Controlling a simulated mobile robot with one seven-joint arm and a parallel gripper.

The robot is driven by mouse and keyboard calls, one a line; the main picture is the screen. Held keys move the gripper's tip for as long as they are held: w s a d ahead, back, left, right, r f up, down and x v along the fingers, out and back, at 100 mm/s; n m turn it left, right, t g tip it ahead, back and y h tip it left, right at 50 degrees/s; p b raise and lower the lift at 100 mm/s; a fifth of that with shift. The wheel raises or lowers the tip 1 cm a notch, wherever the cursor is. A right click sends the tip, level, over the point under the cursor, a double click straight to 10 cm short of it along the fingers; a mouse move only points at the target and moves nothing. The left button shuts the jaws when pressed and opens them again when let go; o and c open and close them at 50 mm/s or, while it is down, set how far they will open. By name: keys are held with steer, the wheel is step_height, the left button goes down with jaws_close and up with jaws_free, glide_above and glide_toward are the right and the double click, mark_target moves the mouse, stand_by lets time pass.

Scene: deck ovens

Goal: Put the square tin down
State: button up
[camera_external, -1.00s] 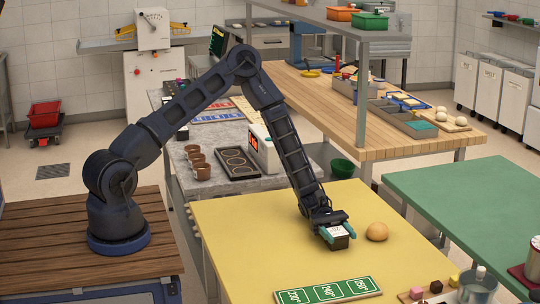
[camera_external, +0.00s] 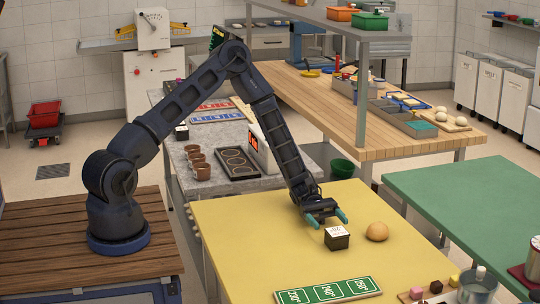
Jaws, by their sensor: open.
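The square tin (camera_external: 337,238) is a small dark box with a white top. It stands upright on the yellow table (camera_external: 240,240), just left of a round tan bun (camera_external: 377,231). My gripper (camera_external: 328,218) is open, with its teal fingertips apart. It is just behind and above the tin and holds nothing. The tin's whole top shows, and the fingers look clear of it.
A green sign with temperature numbers (camera_external: 328,291) lies at the table's front edge. A green table (camera_external: 470,200) stands to the right across a gap. The yellow table's left part is clear. A grey counter with brown cups (camera_external: 199,165) is behind.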

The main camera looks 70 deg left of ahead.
steer(key=a, duration=0.3)
steer(key=shift+s+a+r, duration=0.15)
steer(key=shift+a+r, duration=0.05)
steer(key=shift+a, duration=0.1)
steer(key=s+a+r+m+g+y, duration=0.1)
steer(key=s+r+m+y, duration=0.5)
steer(key=s+r, duration=0.4)
steer(key=s+r+m+g+y, duration=0.1)
steer(key=s+r+m+y, duration=0.5)
steer(key=r, duration=0.5)
steer(key=s+a+r+m+t+y, duration=0.3)
steer(key=s+r, duration=0.4)
steer(key=s, duration=0.4)
steer(key=s+a+r+m+t+y, duration=0.3)
steer(key=s+a+r, duration=0.2)
steer(key=s, duration=0.6)
steer(key=shift+s+r+t, duration=0.2)
steer(key=shift+r+t, duration=0.1)
steer(key=shift+r, duration=0.65)
